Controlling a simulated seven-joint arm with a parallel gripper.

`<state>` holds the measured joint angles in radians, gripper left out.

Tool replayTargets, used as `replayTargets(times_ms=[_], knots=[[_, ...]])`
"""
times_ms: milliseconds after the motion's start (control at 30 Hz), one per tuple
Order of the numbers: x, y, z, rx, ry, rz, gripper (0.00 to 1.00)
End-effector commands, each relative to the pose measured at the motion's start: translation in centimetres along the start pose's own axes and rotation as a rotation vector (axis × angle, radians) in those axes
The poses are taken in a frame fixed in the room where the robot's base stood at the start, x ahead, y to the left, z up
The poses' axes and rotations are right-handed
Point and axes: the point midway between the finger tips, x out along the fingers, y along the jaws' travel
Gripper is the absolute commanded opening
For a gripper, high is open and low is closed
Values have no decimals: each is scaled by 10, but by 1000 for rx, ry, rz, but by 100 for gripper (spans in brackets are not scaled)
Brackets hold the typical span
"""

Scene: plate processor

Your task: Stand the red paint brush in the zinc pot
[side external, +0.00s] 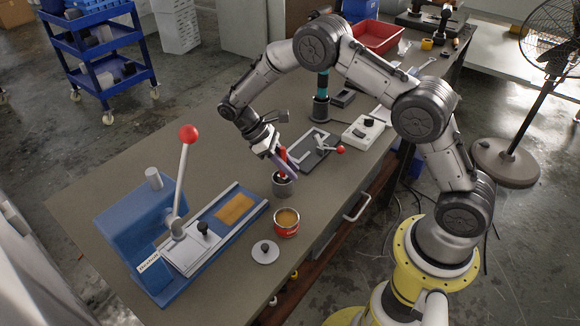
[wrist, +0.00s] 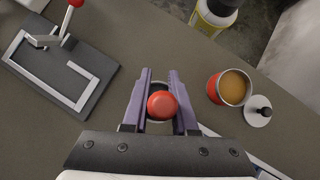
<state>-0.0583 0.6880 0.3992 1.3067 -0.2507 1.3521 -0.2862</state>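The red paint brush (side external: 283,174) is upright between the fingers of my gripper (side external: 279,162) in the side view. Its lower end is at the mouth of the small grey zinc pot (side external: 283,188), and the rim hides how deep it sits. In the wrist view the brush's round red end (wrist: 162,104) lies between the two purple fingers (wrist: 160,84), which appear shut on it. The dark pot (wrist: 159,87) shows behind the brush, between the fingers.
An open red tin with tan contents (side external: 286,222) and its round grey lid (side external: 265,251) stand near the pot. A blue press with a red-knobbed lever (side external: 187,134) is at left. A dark plate fixture (side external: 312,148) lies behind the pot.

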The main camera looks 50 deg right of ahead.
Motion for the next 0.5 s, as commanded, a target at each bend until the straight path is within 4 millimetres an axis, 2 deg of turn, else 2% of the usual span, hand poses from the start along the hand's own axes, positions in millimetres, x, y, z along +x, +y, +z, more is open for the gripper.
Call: replayTargets(times_ms=[33,167,500], knots=[[0,0,0,0,0,0,36],[0,0,0,0,0,0,59],[-2,0,0,0,1,0,60]])
